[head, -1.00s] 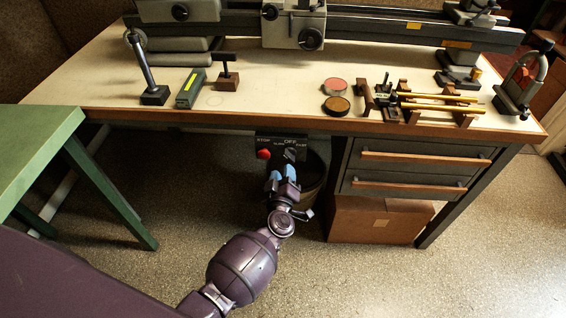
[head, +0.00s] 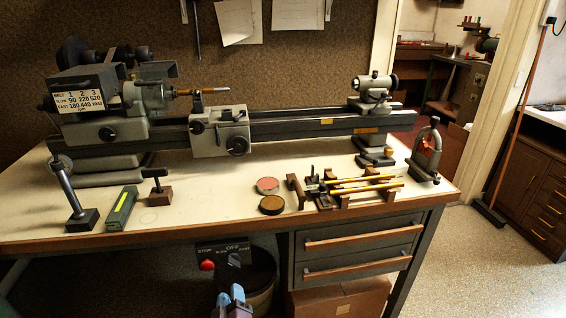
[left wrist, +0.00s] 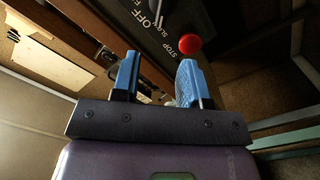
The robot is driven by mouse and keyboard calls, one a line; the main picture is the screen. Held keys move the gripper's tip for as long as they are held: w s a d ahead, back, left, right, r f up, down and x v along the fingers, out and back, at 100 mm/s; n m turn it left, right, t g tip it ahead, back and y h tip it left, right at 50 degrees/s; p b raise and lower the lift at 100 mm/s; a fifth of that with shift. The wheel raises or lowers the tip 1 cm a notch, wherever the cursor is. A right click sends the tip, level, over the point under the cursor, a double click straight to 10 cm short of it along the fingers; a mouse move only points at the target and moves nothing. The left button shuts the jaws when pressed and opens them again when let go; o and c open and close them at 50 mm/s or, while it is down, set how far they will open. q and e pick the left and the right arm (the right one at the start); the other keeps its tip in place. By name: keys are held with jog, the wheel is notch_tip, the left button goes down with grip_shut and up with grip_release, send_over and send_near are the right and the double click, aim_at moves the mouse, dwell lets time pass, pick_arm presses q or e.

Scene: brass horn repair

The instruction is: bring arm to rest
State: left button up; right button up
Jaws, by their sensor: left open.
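My left gripper (head: 231,296) shows at the bottom of the head view, below the front edge of the workbench. Its blue fingers are apart and empty. In the left wrist view the open fingers (left wrist: 158,82) point toward a dark switch panel (left wrist: 195,18) with a red stop button (left wrist: 190,44). In the head view the switch panel (head: 224,252) hangs under the bench edge, with its red button (head: 207,265) at the left and a rotary knob (head: 234,260) beside it. The fingers appear apart from the panel. My right gripper is not in view.
A lathe (head: 250,125) stands along the back of the workbench (head: 200,217). Near the front edge are a green box (head: 120,208), two round tins (head: 271,204) and a wooden rack of rods (head: 350,190). Drawers (head: 355,245) and a cardboard box (head: 340,299) are right of the panel.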

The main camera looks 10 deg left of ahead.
pick_arm(q)
jog(key=s+d+r+m+h, duration=0.1)
jog(key=d+r+m+h, duration=0.35)
jog(key=m+h, duration=0.35)
jog(key=s+a+f+m+g+y, duration=0.1)
jog(key=s+a, duration=0.3)
jog(key=s, duration=0.4)
jog(key=s+a+f+m+g+y+p, duration=0.1)
jog(key=s+a+f+m+g, duration=0.1)
jog(key=s+a, duration=0.3)
jog(key=s+a+f+m+g+y+p, duration=0.1)
jog(key=s+a+g, duration=0.2)
jog(key=s, duration=1)
jog(key=shift+a+f+m, duration=0.2)
jog(key=shift+a+m, duration=0.1)
jog(key=shift+a, duration=0.5)
